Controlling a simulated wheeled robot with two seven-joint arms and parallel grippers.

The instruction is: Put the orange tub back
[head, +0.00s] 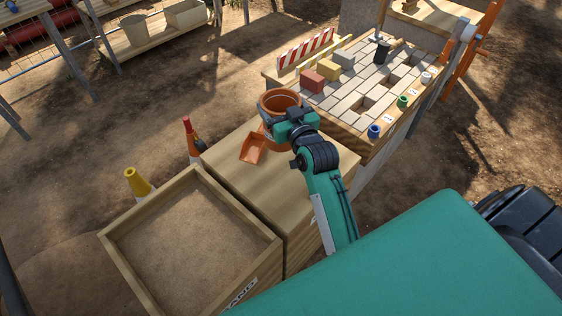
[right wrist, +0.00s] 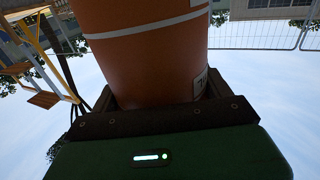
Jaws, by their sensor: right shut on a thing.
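The orange tub (head: 272,97) is in the middle of the head view, open end up. My right gripper (head: 284,122) is shut on its side, and the arm comes in from below. In the right wrist view the tub (right wrist: 140,62) fills the space between the two fingers, with white bands and part of a label showing. It looks to be over the wooden box top (head: 225,160); I cannot tell whether its base touches it. My left gripper is not in view.
An orange scoop (head: 253,148) is left of the tub. A sand-filled wooden box (head: 240,217) stands in front left. Behind right, a paved bench (head: 345,99) carries coloured blocks and small cups.

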